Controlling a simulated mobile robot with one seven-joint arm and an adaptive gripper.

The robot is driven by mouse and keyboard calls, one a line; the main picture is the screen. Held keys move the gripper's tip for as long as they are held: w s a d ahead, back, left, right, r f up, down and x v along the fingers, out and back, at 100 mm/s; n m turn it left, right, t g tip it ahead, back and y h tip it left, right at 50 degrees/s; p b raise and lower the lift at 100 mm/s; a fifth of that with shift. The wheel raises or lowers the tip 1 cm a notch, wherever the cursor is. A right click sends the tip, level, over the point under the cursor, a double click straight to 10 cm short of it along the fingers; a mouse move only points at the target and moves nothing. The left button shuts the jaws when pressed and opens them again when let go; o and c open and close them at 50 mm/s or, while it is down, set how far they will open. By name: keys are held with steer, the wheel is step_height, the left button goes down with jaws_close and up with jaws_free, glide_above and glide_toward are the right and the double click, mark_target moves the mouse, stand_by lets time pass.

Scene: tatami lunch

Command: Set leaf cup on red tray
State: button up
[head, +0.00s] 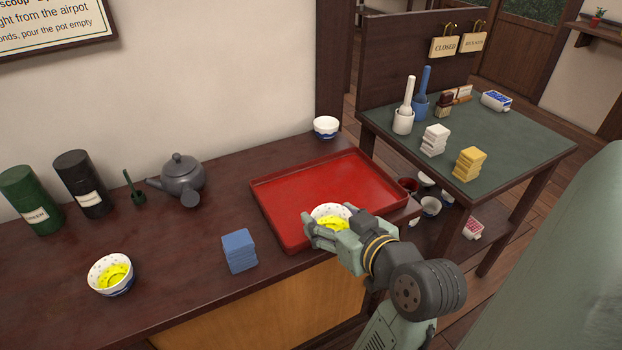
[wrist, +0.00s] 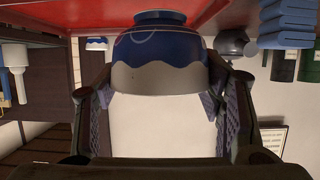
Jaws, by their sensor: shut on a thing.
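The leaf cup (head: 327,211), a white and blue cup with bright yellow inside, is between the fingers of my gripper (head: 331,232) over the front part of the red tray (head: 320,187). In the wrist view the cup (wrist: 160,58) is seen from the side, upside down in the picture, with its blue foot close to the red tray (wrist: 225,14). My gripper (wrist: 158,105) is shut on the cup, one finger on each side. Whether the foot touches the tray cannot be told. The rest of the tray is empty.
A similar cup with yellow inside (head: 112,274) stands at the counter's left front. A white and blue cup (head: 326,127) stands behind the tray. A green table (head: 480,125) is right.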

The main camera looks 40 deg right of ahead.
steer(key=w+d+p, duration=0.1)
steer(key=w, duration=0.3)
steer(key=w+d+f+p, duration=0.1)
steer(key=w+d, duration=0.1)
steer(key=w, duration=0.3)
steer(key=w+d, duration=0.2)
steer(key=w, duration=0.3)
steer(key=shift+w+f+p, duration=0.15)
steer(key=shift+w+p, duration=0.05)
steer(key=shift+p, duration=0.2)
steer(key=shift+w+f+p, duration=0.1)
steer(key=shift+f+p, duration=0.3)
steer(key=shift+f, duration=1.4)
steer(key=shift+f, duration=0.1)
steer(key=shift+f+b, duration=0.45)
steer(key=shift+f, duration=0.1)
steer(key=o, duration=1.1)
steer(key=shift+c, duration=0.2)
steer(key=shift+o, duration=1)
steer(key=shift+r, duration=0.1)
